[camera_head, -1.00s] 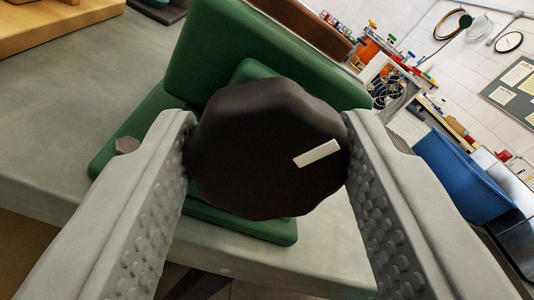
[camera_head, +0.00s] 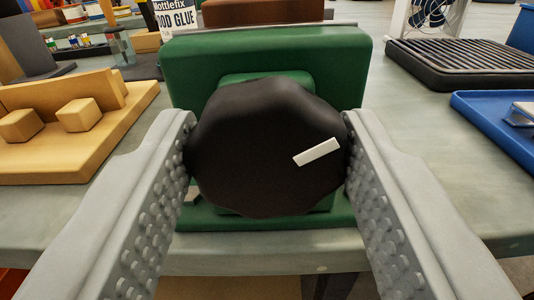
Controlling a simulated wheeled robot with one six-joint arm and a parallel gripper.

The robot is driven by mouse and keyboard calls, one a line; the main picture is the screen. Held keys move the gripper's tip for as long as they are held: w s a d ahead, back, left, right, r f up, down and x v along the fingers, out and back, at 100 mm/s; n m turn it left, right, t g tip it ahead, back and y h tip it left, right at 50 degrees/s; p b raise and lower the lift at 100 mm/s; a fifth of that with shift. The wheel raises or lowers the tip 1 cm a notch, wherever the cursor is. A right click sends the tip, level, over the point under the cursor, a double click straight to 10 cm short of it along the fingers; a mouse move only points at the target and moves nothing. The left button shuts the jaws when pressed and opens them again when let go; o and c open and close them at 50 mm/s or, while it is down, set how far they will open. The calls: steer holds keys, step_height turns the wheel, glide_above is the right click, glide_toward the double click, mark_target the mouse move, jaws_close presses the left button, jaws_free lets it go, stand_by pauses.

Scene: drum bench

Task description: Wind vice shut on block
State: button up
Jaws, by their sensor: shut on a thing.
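The green vice (camera_head: 270,52) stands on the bench near its front edge. Its black round knob (camera_head: 255,160) with a white mark faces me and fills the middle of the view. My gripper (camera_head: 267,152) is shut on the knob, one textured finger on each side of it. A brown block (camera_head: 265,12) shows at the top, behind the vice's green front. The vice's jaws and whether they touch the block are hidden behind that front.
A wooden fixture (camera_head: 85,140) with small blocks lies on the bench at left. A glue container (camera_head: 175,15) stands behind it. A black ribbed tray (camera_head: 465,65) and a blue tray (camera_head: 490,120) lie at right. Bare bench top lies on both sides of the vice.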

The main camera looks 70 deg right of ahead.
stand_by(0.4)
steer(key=o, duration=1)
steer(key=shift+a, duration=0.15)
steer(key=v, duration=1.7)
steer(key=shift+s+a, duration=0.1)
steer(key=shift+a, duration=0.1)
